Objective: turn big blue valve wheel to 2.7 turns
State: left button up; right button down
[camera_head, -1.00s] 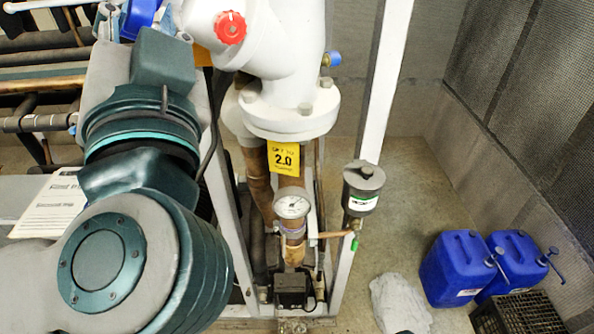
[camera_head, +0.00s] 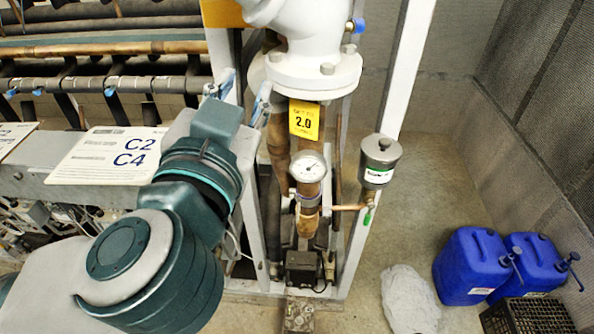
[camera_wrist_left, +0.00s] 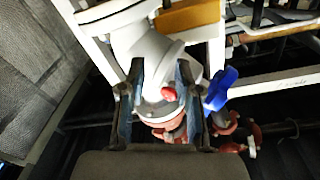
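My left arm comes in from the left in the head view. My left gripper (camera_head: 245,92) points away from me beside the white flanged pipe (camera_head: 300,72). In the left wrist view its two fingers (camera_wrist_left: 160,100) stand apart with nothing gripped between them. A blue valve wheel (camera_wrist_left: 221,88) shows there just right of the right finger, apparently outside the grip; I cannot tell whether they touch. It does not show in the head view. A red knob (camera_wrist_left: 168,93) on the white pipe shows between the fingers, farther off. My right gripper is not in view.
A yellow 2.0 tag (camera_head: 304,120) and a round gauge (camera_head: 308,166) are on the copper piping. A grey canister (camera_head: 380,160) stands right of the frame post. Blue jugs (camera_head: 470,265) and a black crate (camera_head: 527,316) sit on the floor at the right.

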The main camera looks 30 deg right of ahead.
pick_arm(q)
jog(key=s+d+f+n+g+h, duration=0.3)
jog(key=s+d+f+g+h, duration=0.1)
jog(key=f+g, duration=0.6)
jog(key=s+g+h, duration=0.1)
jog(key=s+g, duration=0.1)
jog(key=g, duration=0.1)
jog(key=shift+f, duration=0.15)
jog(key=shift+a, duration=0.2)
